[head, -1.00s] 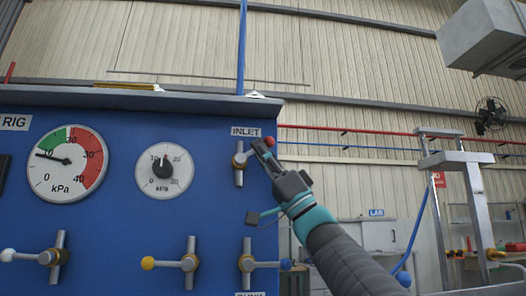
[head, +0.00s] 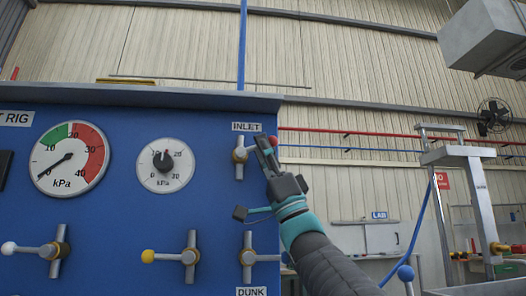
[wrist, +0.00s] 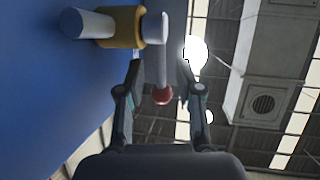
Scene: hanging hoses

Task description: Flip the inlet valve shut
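The inlet valve (head: 239,157) is on the right edge of the blue panel, under the INLET label (head: 246,127). It has an upright grey pipe, a brass hub and a lever with a red knob (head: 273,141), which points right. In the wrist view the brass hub (wrist: 122,27) is at the top, and the lever (wrist: 163,62) runs down to the red knob. My gripper (head: 265,147) is at the lever. In the wrist view its fingers stand either side of the lever with visible gaps, the knob between them.
Valves with a white knob (head: 9,248) and a yellow knob (head: 148,256), and the DUNK valve (head: 248,257), sit lower on the panel. The large gauge (head: 70,158) reads about 0; a small gauge (head: 165,165) is beside it. A metal stand (head: 478,200) is at right.

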